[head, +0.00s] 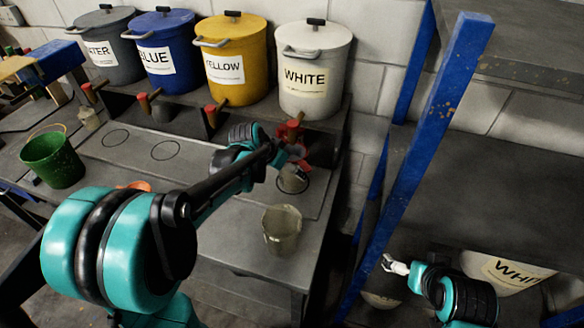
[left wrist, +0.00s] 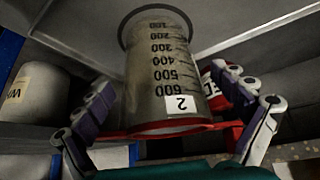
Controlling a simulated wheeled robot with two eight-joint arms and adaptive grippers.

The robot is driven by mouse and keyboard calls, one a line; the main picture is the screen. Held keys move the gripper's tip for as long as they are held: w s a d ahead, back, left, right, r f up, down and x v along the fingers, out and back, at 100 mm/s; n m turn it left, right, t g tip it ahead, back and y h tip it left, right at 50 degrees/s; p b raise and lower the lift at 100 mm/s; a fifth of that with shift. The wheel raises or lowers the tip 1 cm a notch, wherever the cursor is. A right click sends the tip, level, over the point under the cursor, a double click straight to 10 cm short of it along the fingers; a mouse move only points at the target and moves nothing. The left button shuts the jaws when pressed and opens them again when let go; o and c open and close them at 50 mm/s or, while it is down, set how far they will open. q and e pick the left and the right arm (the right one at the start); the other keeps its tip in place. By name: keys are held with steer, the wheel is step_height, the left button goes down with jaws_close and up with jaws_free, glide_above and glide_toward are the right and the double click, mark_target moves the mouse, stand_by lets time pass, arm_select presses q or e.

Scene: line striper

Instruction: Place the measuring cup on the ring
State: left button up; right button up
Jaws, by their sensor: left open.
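A translucent measuring cup (left wrist: 160,75) with a volume scale and a white label "2" stands between the fingers of my left gripper (left wrist: 165,128) in the left wrist view. Its far end lies inside a dark ring (left wrist: 124,30). The fingers are spread, with gaps to the cup on both sides. In the head view the cup (head: 292,180) shows below my left gripper (head: 290,160), at the ring (head: 307,187) in front of the white container; the arm partly hides this area. My right gripper (head: 392,264) is at the lower right, away from the bench; its finger opening is unclear.
Grey, blue, yellow and white (head: 313,75) lidded containers stand behind taps. A second clear cup (head: 282,232) is on the bench's front part. A green bucket (head: 53,158) is at left. Two empty rings (head: 165,142) are left of my arm. A blue post (head: 425,150) stands at right.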

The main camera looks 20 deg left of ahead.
arm_select(q)
steer(key=p+v, duration=0.2)
steer(key=v, duration=0.6)
arm_select(e)
step_height(320, 180, up, 3)
steer(key=shift+f, duration=0.15)
